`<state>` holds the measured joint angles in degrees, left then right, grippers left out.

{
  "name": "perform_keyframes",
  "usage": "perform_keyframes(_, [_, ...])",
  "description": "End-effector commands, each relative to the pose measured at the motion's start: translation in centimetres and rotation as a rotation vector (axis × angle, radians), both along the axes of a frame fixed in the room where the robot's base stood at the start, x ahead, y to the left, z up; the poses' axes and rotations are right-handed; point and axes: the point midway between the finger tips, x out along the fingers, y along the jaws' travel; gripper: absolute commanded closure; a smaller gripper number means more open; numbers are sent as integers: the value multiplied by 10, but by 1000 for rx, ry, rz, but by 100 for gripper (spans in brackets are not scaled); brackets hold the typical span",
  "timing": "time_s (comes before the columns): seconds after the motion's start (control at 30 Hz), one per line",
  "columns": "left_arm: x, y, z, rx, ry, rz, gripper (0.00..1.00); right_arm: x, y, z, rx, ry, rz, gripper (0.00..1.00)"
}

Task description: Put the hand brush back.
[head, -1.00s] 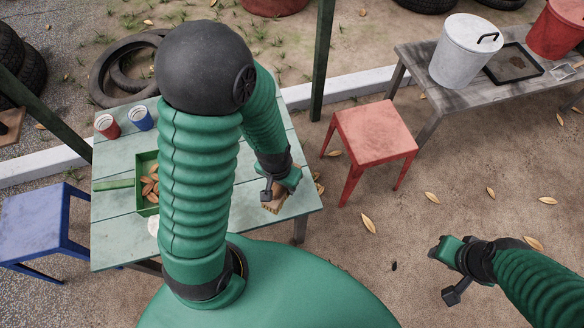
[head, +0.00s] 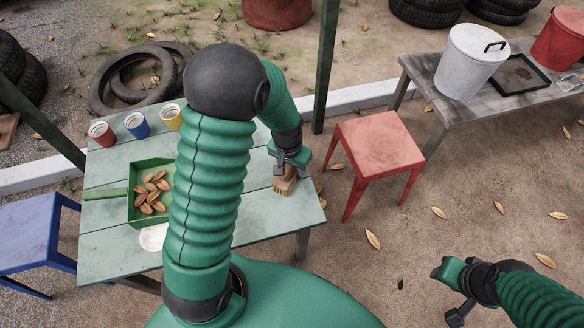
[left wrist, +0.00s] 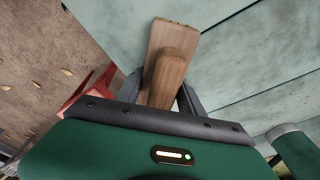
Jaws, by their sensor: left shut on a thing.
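The hand brush (head: 284,186) has a wooden back with pale bristles. My left gripper (head: 287,172) is shut on it, over the right end of the pale green table (head: 255,220). In the left wrist view the brush's wooden back and handle (left wrist: 172,62) show between the fingers, above the table boards; I cannot tell whether the bristles touch them. A green dustpan (head: 133,207) with several brown leaves in it lies on the table's left part. My right gripper (head: 441,275) is at the lower right, over bare ground and away from the table; its jaw opening is unclear.
Red (head: 101,132), blue (head: 137,125) and yellow (head: 171,117) cups stand along the table's back edge. A white round thing (head: 152,238) is near the front, partly behind my arm. A red stool (head: 372,143) stands right of the table, a blue one (head: 28,232) left.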

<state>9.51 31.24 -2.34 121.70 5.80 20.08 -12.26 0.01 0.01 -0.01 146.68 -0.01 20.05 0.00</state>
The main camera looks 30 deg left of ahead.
Motion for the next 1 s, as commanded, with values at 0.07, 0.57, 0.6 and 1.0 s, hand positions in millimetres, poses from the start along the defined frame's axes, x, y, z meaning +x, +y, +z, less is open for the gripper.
perform_keyframes(0.07, [0, 0, -1, 0, 0, 0, 51, 0, 0, 0, 0, 0, 0, 64])
perform_keyframes(0.57, [0, 0, 6, 0, 0, 0, 33, 0, 0, 3, 0, 0, 0, 64])
perform_keyframes(0.6, [-1, 0, 12, 0, -1, 0, 33, 0, 0, 6, 0, 0, 0, 64])
perform_keyframes(1.0, [-12, -2, 107, 0, -3, -1, 33, 0, 0, 43, 0, 0, 0, 64])
